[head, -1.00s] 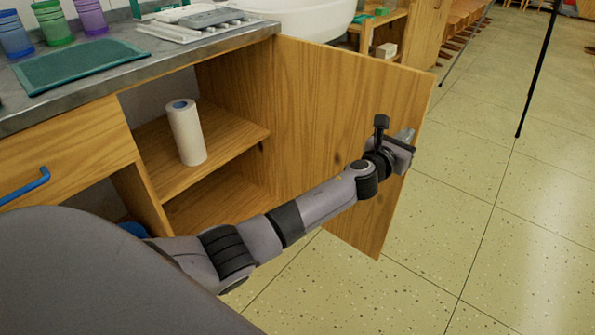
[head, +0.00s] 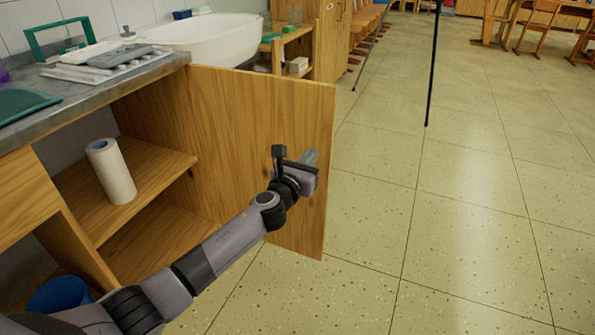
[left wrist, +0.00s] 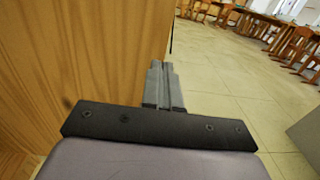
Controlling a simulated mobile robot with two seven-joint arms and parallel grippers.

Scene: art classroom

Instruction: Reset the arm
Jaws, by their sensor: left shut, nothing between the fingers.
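My left arm reaches in from the lower left in the head view. My left gripper (head: 312,158) is at its end, in front of the outer part of an open wooden cabinet door (head: 235,140). In the left wrist view the left gripper (left wrist: 163,75) is shut and empty, its fingers together. The door (left wrist: 90,60) fills the left side there, close beside the fingers; I cannot tell whether they touch. My right gripper is not in view.
A white paper roll (head: 111,171) stands on the cabinet shelf and a blue container (head: 58,295) is below. A countertop (head: 100,85) and a white sink (head: 205,38) are above. A thin black pole (head: 432,75) stands ahead. The tiled floor (head: 465,215) to the right is clear.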

